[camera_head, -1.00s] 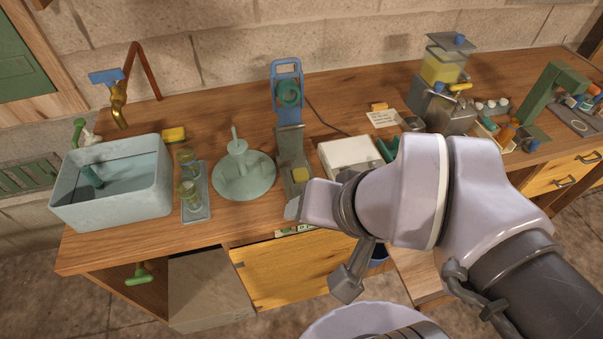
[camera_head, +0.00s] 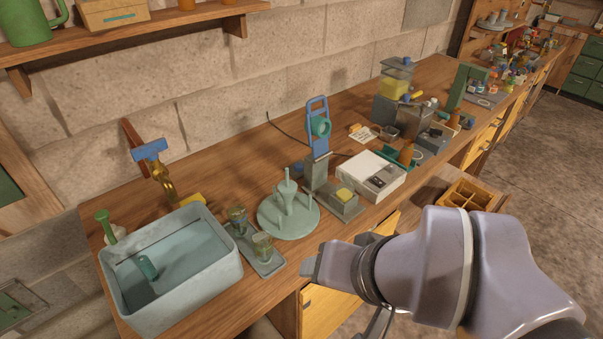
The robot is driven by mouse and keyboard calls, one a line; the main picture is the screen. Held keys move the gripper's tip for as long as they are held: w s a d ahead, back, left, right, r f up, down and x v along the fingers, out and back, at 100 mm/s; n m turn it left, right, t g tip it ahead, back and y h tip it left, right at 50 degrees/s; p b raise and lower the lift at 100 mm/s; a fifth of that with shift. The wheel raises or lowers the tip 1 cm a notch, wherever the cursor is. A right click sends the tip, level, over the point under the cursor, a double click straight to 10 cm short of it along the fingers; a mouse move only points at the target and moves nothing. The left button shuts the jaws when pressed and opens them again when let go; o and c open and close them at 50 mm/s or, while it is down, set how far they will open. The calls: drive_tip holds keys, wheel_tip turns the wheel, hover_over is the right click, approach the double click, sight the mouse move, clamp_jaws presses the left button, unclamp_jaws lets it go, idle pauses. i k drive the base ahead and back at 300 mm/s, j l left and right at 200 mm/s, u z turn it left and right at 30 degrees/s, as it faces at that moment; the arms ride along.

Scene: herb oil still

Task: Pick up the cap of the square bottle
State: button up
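I cannot pick out the square bottle or its cap with certainty. A squarish vessel with yellow contents (camera_head: 394,88) stands at the back of the bench under a grey top, but I cannot tell if it is a bottle. Several small bottles and jars (camera_head: 512,82) stand on the far bench, too small to tell their shapes. My arm reaches in from the lower right. The end of my gripper (camera_head: 312,264) is in front of the bench's front edge, apart from these things. Its fingers are not clear enough to tell open from shut, and I see nothing held.
A basin (camera_head: 180,268) with a tap stands at the left. Beside it are a tray with two glasses (camera_head: 262,262), a round pale stand (camera_head: 290,222), a blue-framed device (camera_head: 318,125) and a white box (camera_head: 372,172). A divided wooden crate (camera_head: 468,198) sits lower right. Open floor lies right.

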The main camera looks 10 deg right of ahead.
sight(299, 166)
drive_tip(key=i+l+z, duration=0.4)
drive_tip(key=i+z, duration=0.25)
drive_tip(key=i, duration=0.15)
